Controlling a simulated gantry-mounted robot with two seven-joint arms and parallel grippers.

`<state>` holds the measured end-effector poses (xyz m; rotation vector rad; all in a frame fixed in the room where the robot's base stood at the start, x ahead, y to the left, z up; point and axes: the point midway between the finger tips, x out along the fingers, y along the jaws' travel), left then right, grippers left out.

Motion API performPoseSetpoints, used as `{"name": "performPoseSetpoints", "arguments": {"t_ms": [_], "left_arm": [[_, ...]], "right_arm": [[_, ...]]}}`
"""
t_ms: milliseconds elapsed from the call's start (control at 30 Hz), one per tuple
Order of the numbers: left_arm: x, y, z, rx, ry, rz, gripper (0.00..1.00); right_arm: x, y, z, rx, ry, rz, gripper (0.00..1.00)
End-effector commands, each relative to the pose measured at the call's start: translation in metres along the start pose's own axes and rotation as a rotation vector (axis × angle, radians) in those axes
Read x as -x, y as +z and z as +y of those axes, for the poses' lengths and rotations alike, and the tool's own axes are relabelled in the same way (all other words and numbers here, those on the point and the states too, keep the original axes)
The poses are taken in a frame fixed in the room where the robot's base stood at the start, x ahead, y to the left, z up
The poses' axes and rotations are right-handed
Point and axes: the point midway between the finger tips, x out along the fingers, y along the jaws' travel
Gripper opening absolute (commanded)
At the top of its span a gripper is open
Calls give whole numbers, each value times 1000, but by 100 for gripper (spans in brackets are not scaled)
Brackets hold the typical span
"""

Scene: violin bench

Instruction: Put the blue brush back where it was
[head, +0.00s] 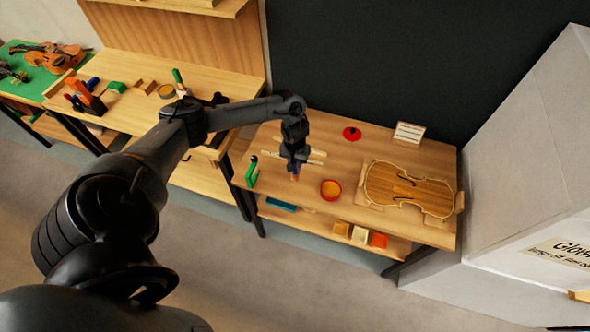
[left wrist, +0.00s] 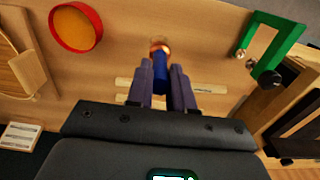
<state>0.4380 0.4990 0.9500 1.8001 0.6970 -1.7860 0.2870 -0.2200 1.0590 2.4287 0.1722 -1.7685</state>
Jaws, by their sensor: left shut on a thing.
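My left gripper (head: 294,166) is over the middle of the right-hand bench and is shut on the blue brush. In the left wrist view the gripper's two fingers (left wrist: 163,88) stand on either side of the brush's blue handle (left wrist: 160,73), with its copper-coloured end beyond the fingertips. In the head view only a small orange-pink end of the brush (head: 295,177) shows below the gripper. Pale wooden strips (head: 317,153) lie on the bench behind the gripper; they also show in the left wrist view (left wrist: 208,89), partly hidden by the fingers. My right gripper is not in view.
A red-rimmed bowl with orange contents (head: 330,189) stands right of the gripper. A green clamp (head: 252,172) is at the bench's left edge. A violin plate (head: 410,189) lies at the right. A card (head: 409,132) and a red item (head: 352,133) are at the back.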

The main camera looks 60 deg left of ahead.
Motion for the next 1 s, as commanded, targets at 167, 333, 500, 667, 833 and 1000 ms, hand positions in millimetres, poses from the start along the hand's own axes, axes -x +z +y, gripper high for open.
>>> {"name": "performPoseSetpoints", "arguments": {"t_ms": [167,333,500,667,833,1000], "left_arm": [[-14,1,0,2,0,-2,0],[-35,1,0,1,0,-2,0],[-40,0,0,1,0,1,0],[-40,0,0,1,0,1,0],[-43,0,0,1,0,0,25],[-43,0,0,0,0,0,47]], "right_arm": [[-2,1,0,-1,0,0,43],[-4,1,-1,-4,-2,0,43],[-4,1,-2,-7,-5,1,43],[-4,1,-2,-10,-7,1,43],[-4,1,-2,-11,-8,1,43],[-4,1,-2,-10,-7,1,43]]}}
